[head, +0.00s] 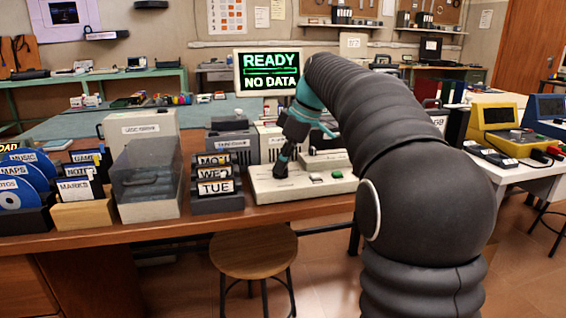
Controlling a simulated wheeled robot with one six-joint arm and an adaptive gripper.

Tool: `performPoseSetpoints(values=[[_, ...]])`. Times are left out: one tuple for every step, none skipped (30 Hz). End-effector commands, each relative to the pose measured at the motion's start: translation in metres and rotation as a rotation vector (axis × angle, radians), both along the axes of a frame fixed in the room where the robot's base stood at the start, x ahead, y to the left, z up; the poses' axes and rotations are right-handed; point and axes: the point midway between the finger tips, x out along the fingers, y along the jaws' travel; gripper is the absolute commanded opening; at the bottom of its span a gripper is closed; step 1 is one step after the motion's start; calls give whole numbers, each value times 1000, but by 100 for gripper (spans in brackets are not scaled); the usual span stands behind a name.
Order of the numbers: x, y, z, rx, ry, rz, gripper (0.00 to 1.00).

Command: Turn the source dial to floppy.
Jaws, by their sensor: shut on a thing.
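A cream control box (263,193) with a sloping top lies on the wooden desk.
Left of the box stand a rack of day-labelled disks (216,188), a smoky-lidded box (147,181) and a card-drive unit (140,125). Grey and cream drive units (231,141) stand close behind. A round stool (254,254) is in front of the desk. My arm hides the desk's right side.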

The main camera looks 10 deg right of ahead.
Motion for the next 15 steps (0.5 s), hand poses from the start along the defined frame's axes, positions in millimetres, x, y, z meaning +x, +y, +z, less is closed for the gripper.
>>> performPoseSetpoints(values=[[0,0,-1,-1,2,0,0],[0,0,-1,-1,2,-1,0],[0,0,-1,-1,2,-1,0],[0,0,-1,-1,2,-1,23],[0,0,-1,-1,2,-1,30],[0,0,-1,0,2,-1,40],[0,0,-1,0,2,-1,41],[0,0,-1,0,2,-1,41],[0,0,0,-1,1,-1,41],[0,0,0,-1,1,-1,41],[0,0,0,-1,1,-1,41],[0,0,0,-1,1,-1,41],[0,0,0,-1,1,-1,41],[0,0,0,-1,1,-1,41],[0,0,0,-1,1,-1,41]])
